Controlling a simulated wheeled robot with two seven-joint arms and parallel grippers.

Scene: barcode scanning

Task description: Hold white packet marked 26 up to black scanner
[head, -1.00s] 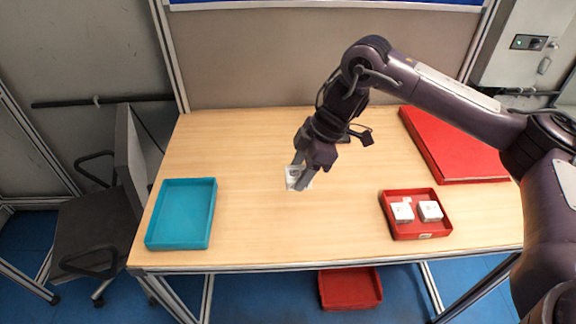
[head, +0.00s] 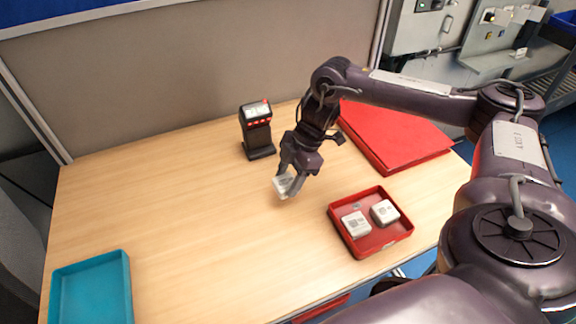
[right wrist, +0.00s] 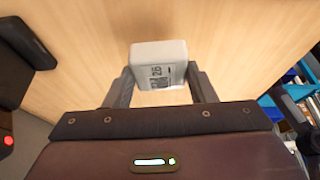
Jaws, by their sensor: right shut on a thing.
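My right gripper (head: 290,187) is shut on a small white packet (head: 283,182) and holds it above the middle of the table. In the right wrist view the packet (right wrist: 158,62) sits between the two fingers (right wrist: 158,84), and its printed face shows a code and what reads as 26. The black scanner (head: 257,130) stands upright on the table, behind and left of the gripper and apart from the packet. A dark part at the left edge of the right wrist view may be the scanner. My left gripper is not in view.
A small red tray (head: 347,245) with two white packets (head: 355,223) stands right of the gripper. A teal tray (head: 92,290) is at the front left. The table's left middle is clear.

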